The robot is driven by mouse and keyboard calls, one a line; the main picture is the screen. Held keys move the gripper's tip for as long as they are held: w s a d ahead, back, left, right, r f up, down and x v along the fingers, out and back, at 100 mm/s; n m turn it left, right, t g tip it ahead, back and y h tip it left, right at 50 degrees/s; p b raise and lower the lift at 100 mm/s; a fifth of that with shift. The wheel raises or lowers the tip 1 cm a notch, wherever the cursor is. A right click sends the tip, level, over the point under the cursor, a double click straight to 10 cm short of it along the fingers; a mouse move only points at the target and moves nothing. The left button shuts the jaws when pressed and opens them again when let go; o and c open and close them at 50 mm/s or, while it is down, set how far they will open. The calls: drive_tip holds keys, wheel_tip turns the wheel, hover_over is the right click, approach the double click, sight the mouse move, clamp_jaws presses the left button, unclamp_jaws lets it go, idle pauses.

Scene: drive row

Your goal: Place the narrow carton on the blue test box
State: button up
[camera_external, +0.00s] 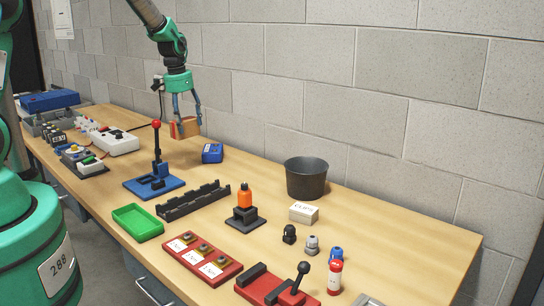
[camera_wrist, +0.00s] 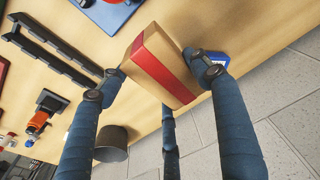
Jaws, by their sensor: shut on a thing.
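The narrow carton (camera_external: 189,127) is tan with a red band. My gripper (camera_external: 187,123) is shut on it and holds it in the air above the back of the table. The small blue box (camera_external: 212,153), which looks like the blue test box, stands on the table near the wall, below and slightly right of the carton. In the wrist view the blue box (camera_wrist: 218,59) shows partly behind the right finger.
A blue-based stand with a red-knobbed lever (camera_external: 156,160) rises left of the carton. A black rack (camera_external: 193,201) and a dark bucket (camera_external: 306,178) stand to the front and right. The grey wall is close behind. Bare table lies between the blue box and bucket.

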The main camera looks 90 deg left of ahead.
sight(188, 133)
wheel_tip(188, 133, down, 5)
drive_tip(key=shift+w+f, duration=0.1)
drive_tip(key=shift+a, duration=0.15)
idle(0.4)
drive_tip(key=w+a, duration=0.2)
drive_tip(key=a, duration=0.2)
drive_tip(key=w+a+f, duration=0.1)
drive_tip(key=w+a, duration=0.2)
drive_tip(key=a, duration=0.2)
drive_tip(key=w+a, duration=0.3)
drive_tip(key=a, duration=0.1)
drive_tip(key=shift+a+f, duration=0.15)
drive_tip(key=shift+a, duration=0.2)
drive_tip(key=shift+f, duration=1.75)
drive_tip(key=shift+f, duration=0.15)
